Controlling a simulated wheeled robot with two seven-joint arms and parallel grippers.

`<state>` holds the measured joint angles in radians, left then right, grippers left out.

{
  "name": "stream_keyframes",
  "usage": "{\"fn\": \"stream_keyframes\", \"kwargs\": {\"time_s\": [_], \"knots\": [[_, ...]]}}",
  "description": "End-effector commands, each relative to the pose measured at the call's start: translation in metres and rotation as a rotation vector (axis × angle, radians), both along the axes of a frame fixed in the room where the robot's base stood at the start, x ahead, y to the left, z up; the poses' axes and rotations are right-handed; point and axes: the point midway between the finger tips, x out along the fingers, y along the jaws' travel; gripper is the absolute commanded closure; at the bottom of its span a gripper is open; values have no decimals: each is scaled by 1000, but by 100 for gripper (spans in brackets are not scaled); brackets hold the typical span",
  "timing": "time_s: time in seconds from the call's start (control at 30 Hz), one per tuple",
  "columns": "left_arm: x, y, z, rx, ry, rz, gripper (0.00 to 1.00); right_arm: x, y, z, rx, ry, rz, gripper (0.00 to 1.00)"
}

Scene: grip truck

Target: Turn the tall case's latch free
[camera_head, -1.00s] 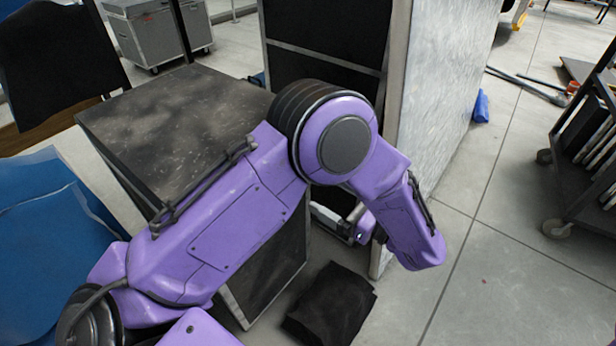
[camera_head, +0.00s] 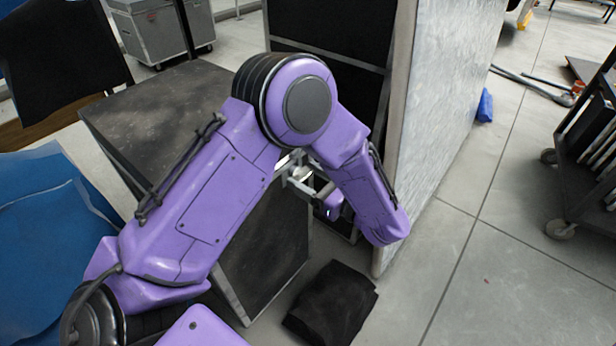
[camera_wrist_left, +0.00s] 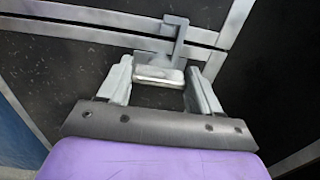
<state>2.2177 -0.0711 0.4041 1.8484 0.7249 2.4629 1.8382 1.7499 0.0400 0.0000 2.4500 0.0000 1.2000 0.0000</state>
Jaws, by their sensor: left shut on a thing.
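The tall case (camera_head: 455,95) stands upright in the middle of the head view, with a black panelled front and a pale, scuffed side. Its latch shows in the left wrist view (camera_wrist_left: 178,38) as a grey metal piece with an upright bar and a pale handle, set on the metal edging between dark panels. My left gripper (camera_wrist_left: 160,74) is shut on the latch, one finger at each side of the handle. In the head view my left gripper (camera_head: 296,172) shows partly behind my purple forearm, and the latch is hard to make out there. My right gripper is out of view.
A lower dark case (camera_head: 165,100) stands close left of the tall case. A black folded cloth (camera_head: 332,305) lies on the floor in front. A blue covered thing (camera_head: 50,215) is at left, a dark cart (camera_head: 590,150) at right.

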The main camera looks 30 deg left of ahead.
Motion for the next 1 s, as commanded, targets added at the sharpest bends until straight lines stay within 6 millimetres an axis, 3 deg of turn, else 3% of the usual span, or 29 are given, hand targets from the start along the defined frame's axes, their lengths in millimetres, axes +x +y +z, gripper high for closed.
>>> {"fn": "stream_keyframes", "kwargs": {"time_s": [0.37,1.0], "knots": [[1,0,2,9,110,0,67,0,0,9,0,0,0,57],[2,-1,2,54,686,0,67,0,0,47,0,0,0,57]]}}
